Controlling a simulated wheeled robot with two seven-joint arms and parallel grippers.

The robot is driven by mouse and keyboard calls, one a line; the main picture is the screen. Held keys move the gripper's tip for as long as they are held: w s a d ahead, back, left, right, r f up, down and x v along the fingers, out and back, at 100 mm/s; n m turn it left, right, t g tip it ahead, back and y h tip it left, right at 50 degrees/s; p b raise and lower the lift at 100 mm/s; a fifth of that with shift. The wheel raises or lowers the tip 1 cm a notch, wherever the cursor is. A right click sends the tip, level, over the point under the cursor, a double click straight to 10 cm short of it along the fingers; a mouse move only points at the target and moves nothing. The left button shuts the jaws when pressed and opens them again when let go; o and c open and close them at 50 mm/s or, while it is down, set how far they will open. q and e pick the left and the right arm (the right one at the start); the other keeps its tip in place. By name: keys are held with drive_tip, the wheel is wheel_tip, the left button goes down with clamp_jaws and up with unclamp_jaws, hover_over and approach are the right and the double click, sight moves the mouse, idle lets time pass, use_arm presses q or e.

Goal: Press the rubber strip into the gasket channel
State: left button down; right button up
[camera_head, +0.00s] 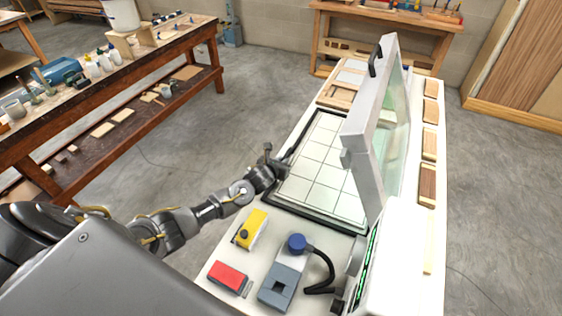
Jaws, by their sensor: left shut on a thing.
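The white gridded bed (322,175) of the press has a dark gasket channel (338,111) running around its edge. My left gripper (279,165) is at the left edge of the bed, over or beside the channel. It is shut on a thin dark piece, which looks like the rubber strip (295,148) and runs from the jaws up and right along the left edge. The jaws are small here, and I cannot tell how much of the strip lies in the channel. My right gripper is out of view.
The press's framed glass lid (362,130) stands raised along the right side of the bed. In front lie a yellow tool (251,228), a red block (229,276) and a blue-topped pump (282,280) with a black hose. A wooden workbench (150,62) stands left across open floor.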

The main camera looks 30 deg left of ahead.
use_arm(q)
drive_tip(key=shift+f+b, duration=0.7)
drive_tip(key=shift+f, duration=0.2)
idle(0.6)
drive_tip(key=shift+s+f, duration=0.15)
drive_tip(key=shift+f, duration=0.1)
drive_tip(key=c, duration=1.4)
unclamp_jaws()
drive_tip(key=shift+s, duration=0.1)
drive_tip(key=shift+o, duration=0.3)
drive_tip(key=shift+f, duration=0.15)
drive_tip(key=shift+d, duration=0.25)
drive_tip(key=shift+s, duration=0.55)
drive_tip(key=v, duration=0.4)
drive_tip(key=r+b+v, duration=0.1)
drive_tip(key=v, duration=0.3)
drive_tip(key=shift+w+a, duration=0.15)
drive_tip(key=shift+s+a+r+b, duration=0.15)
drive_tip(key=shift+s+r+b, duration=0.25)
drive_tip(key=shift+s+r, duration=0.25)
